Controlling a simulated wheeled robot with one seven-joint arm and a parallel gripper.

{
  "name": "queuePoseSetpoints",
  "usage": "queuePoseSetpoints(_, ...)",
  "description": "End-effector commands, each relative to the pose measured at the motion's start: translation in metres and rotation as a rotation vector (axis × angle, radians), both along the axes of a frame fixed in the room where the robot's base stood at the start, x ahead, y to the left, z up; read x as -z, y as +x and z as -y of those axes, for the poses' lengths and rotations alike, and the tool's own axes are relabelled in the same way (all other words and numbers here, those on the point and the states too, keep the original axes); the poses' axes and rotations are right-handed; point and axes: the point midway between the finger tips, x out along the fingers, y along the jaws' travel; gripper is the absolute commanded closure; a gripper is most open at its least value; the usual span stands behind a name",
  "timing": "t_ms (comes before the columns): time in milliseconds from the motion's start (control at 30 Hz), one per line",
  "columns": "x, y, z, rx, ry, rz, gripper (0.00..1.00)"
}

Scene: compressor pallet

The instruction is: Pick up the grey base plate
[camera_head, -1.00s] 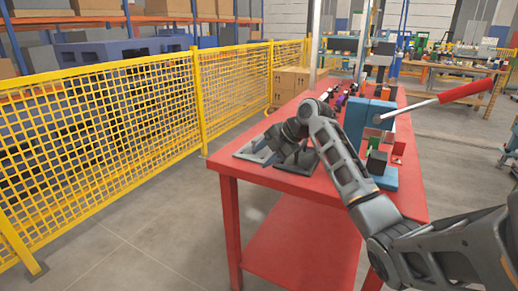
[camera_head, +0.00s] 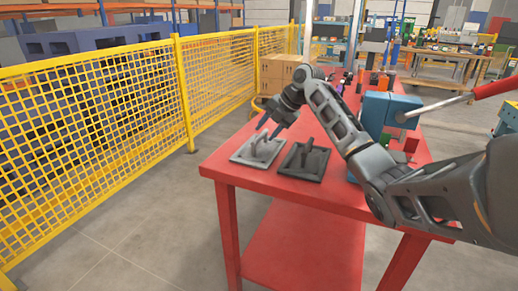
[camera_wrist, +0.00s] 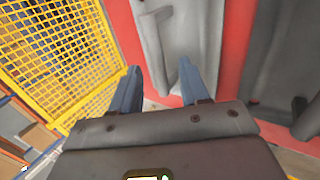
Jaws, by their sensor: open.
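The lighter grey base plate (camera_head: 240,157) lies on the red table near its left corner, with a raised part on top. A darker grey plate (camera_head: 315,172) of similar shape lies just right of it. My gripper (camera_head: 268,127) is open above the lighter plate, its fingers pointing down. In the wrist view, the lighter plate (camera_wrist: 200,28) is beyond my open fingers (camera_wrist: 160,75), and its upright rib shows between the fingertips. I cannot tell whether a finger touches it.
The red table (camera_head: 240,183) has a blue press (camera_head: 385,112) with a red-handled lever right of my arm. Small parts stand farther back. A yellow mesh fence (camera_head: 90,125) runs along the left, with open floor between it and the table.

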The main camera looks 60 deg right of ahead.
Motion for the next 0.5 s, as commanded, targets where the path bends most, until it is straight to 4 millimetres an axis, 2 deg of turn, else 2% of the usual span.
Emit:
queuePoseSetpoints(300, 0.033, 0.026, 0.000, -0.001, 0.001, -0.002, 0.55)
queuePoseSetpoints(500, 0.036, 0.028, 0.000, 0.000, -0.001, 0.000, 0.55)
